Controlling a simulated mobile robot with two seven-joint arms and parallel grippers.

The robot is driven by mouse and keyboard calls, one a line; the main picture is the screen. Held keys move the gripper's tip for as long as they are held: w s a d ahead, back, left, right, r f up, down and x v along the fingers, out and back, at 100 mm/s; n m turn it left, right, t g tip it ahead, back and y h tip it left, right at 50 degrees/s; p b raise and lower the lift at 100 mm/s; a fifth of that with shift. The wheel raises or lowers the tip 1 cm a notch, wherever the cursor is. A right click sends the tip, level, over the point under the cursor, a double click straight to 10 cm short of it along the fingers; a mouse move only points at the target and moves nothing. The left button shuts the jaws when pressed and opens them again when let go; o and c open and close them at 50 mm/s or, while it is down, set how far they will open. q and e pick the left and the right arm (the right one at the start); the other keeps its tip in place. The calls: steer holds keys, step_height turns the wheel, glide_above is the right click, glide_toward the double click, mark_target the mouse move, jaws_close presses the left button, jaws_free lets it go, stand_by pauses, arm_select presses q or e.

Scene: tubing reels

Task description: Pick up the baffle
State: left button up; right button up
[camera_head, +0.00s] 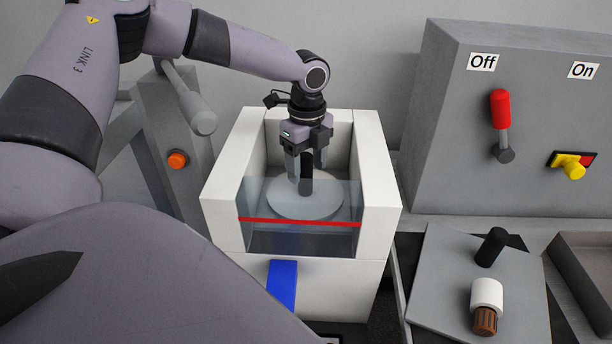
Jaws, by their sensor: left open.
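The baffle looks to be the round pale grey disc (300,207) with an upright black handle (306,184), inside the white open-topped box. My left gripper (306,168) reaches down into the box from above. Its fingers are open, one on each side of the black handle's upper part. I cannot tell whether either finger touches the handle. The lower part of the disc shows through the box's clear front panel. My right gripper is not in view.
The white box (378,190) has thick walls close around the gripper. Its clear front panel has a red stripe (300,222). A grey cabinet (435,120) with a red lever (501,108) stands at right. A grey plate (440,285) holds a black peg (491,247) and a white roll (487,292).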

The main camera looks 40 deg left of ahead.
mark_target(307, 175)
arm_select(q)
step_height(307, 175, down, 3)
steer(key=shift+a+f, duration=0.1)
steer(key=shift+c, duration=0.3)
jaws_close()
